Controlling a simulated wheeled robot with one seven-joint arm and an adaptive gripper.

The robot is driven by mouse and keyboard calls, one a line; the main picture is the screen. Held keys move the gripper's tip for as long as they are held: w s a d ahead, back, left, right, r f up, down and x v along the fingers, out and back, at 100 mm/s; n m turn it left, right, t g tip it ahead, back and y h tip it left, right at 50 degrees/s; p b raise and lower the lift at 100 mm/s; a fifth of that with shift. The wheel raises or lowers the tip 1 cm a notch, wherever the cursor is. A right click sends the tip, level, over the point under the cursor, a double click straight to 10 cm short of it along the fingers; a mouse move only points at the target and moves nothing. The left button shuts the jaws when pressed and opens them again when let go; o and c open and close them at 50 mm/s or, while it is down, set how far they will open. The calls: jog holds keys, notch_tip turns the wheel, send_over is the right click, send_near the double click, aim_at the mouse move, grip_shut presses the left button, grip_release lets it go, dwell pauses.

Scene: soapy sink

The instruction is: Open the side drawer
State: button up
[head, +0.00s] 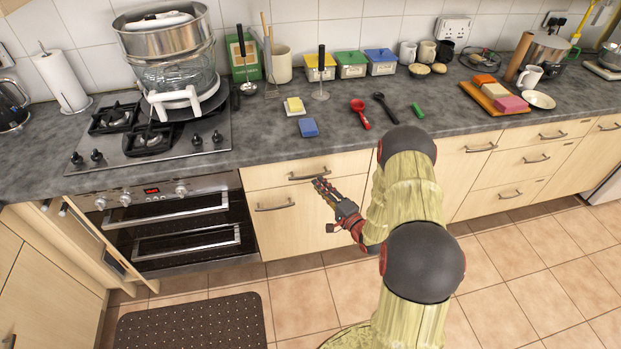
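A pale wood drawer (265,178) sits under the counter just right of the oven, with a dark bar handle (309,178). Its front looks flush and shut. My gripper (322,184) is at the right end of this handle, pointing up and left toward it. I cannot tell whether the fingers touch the handle, or whether they are open or shut. Other shut drawers are to the right, with handles including one (481,149) and another (553,135). The frames do not show which drawer counts as the side drawer.
Below the drawer is a cupboard door with its own handle (275,206). The oven (180,220) is at the left, and a narrow open front (95,235) stands out beside it. A dark mat (190,325) lies on the tiled floor. The counter holds many items.

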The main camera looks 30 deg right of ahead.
aim_at(310, 176)
jog(key=shift+w+a+b, duration=0.2)
jog(key=shift+w+b, duration=0.2)
jog(key=shift+w, duration=1.15)
jog(key=shift+w+a+b, duration=0.2)
jog(key=shift+w+b, duration=0.15)
jog(key=shift+w, duration=1.2)
jog(key=shift+c, duration=1)
grip_shut()
jog(key=shift+f, duration=0.1)
